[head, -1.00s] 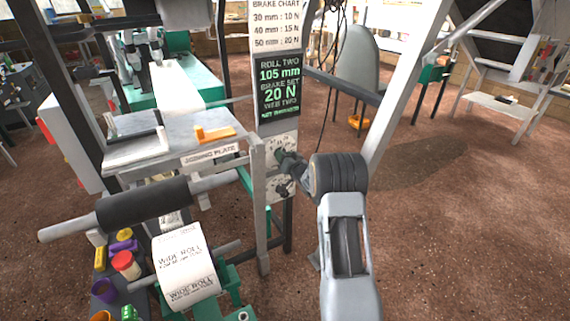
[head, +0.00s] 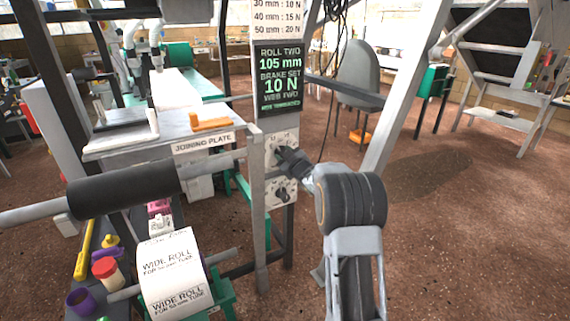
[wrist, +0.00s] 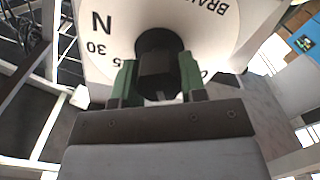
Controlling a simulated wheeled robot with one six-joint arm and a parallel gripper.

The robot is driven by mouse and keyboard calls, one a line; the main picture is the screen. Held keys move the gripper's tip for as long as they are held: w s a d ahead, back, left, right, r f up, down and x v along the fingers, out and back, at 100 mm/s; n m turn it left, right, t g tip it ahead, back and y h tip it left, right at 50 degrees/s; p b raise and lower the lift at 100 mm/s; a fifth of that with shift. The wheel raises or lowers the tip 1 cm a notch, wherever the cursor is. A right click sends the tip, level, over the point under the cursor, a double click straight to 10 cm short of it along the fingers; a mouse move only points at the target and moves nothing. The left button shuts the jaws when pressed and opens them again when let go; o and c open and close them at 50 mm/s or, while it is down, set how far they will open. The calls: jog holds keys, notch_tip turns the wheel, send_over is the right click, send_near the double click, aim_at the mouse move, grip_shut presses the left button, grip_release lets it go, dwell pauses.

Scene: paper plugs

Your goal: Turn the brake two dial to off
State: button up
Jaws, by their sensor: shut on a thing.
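The brake dial panel (head: 276,197) is a pale plate on the post below the display, with an upper and a lower dial. My gripper (head: 287,158) is at the upper dial, whose face it partly hides. In the wrist view the green fingers of my gripper (wrist: 158,80) are shut on the black dial knob (wrist: 156,60). The white dial face (wrist: 190,22) shows "N", "30" and part of "BRAKE". The lower dial's dark knob (head: 281,194) is free. The display (head: 279,80) reads "ROLL TWO 105 mm, BRAKE SET 10 N, WEB TWO".
The joining plate (head: 203,144) with an orange piece (head: 212,122) is left of the post. A black roller (head: 122,192) and a wide paper roll (head: 172,270) are at lower left. A leaning grey beam (head: 405,90) rises at right. The floor right of my arm is clear.

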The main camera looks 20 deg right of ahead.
jog(key=n+b, duration=0.2)
jog(key=n, duration=0.1)
jog(key=n+b, duration=0.1)
jog(key=b, duration=0.1)
jog(key=shift+f+n, duration=0.3)
jog(key=shift+a+r+n+b, duration=0.1)
jog(key=shift+n+b, duration=1.8)
jog(key=shift+n, duration=0.3)
jog(key=o, duration=0.9)
jog(key=shift+s, duration=0.15)
jog(key=s, duration=0.4)
jog(key=s+d+p, duration=0.1)
jog(key=s, duration=0.4)
jog(key=s+p, duration=0.1)
jog(key=s, duration=0.3)
jog(key=shift+s+d, duration=0.25)
jog(key=shift+d, duration=0.05)
